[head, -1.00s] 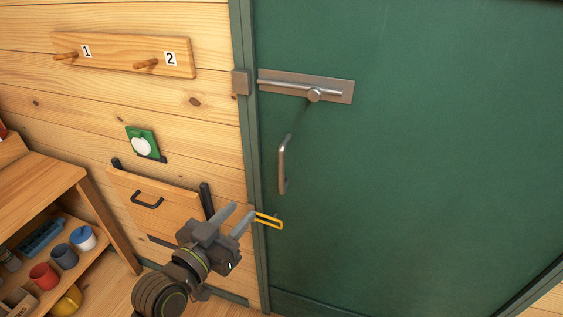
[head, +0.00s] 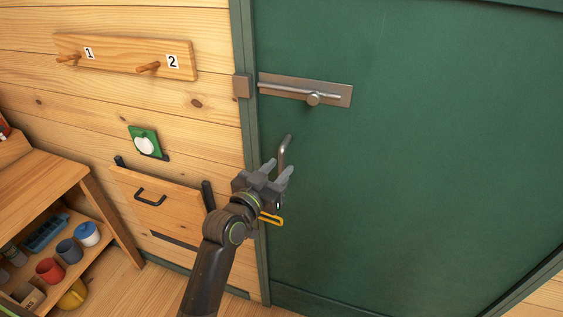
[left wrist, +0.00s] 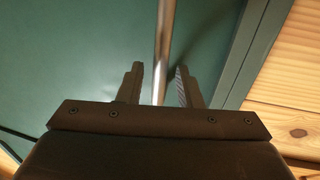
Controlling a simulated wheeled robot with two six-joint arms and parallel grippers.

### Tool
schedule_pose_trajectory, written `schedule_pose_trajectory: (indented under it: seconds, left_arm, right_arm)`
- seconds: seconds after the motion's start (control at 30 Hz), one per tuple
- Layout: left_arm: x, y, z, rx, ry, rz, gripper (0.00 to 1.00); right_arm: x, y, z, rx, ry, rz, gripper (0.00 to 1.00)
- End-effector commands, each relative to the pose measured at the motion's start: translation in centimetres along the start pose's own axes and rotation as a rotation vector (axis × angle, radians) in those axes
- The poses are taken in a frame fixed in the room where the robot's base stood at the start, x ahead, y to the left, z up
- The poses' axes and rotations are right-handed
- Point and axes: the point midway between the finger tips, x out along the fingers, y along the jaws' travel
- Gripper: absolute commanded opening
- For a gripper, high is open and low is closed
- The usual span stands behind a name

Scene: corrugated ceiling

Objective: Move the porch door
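The green porch door (head: 420,170) stands flush in its green frame and looks closed. A metal slide bolt (head: 305,90) is on its upper left part, its rod short of the keeper block (head: 242,86) on the frame. The vertical metal handle (head: 284,150) is below the bolt. My left gripper (head: 279,170) is in front of the handle's lower part, partly hiding it. In the left wrist view the handle (left wrist: 163,45) runs between the two open fingers (left wrist: 160,82), with a gap on both sides. My right gripper is not in view.
A yellow loop (head: 270,218) is at the door's left edge, below my gripper. Left are a wall drawer (head: 155,200), a green plate with a white knob (head: 145,142), a peg rail (head: 120,57) and a shelf with several cups (head: 88,233).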

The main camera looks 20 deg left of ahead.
Motion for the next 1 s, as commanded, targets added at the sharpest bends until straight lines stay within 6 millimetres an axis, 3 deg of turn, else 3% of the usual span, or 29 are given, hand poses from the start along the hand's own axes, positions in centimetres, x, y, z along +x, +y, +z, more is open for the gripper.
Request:
schedule_pose_trajectory:
  seconds: [0.2,0.53,0.8,1.0]
  left_arm:
    - [1.8,0.0,0.0,-0.001,0.0,0.0,0.32]
    - [2.1,0.0,0.0,-0.001,0.0,0.0,0.32]
    - [2.1,0.0,0.0,0.0,0.0,0.0,0.0]
    - [2.1,0.0,0.0,0.0,0.0,0.0,0.0]
  right_arm:
    - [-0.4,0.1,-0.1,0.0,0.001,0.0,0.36]
    - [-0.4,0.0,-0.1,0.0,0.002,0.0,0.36]
    - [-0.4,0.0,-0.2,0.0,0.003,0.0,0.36]
    - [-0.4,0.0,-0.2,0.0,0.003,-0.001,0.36]
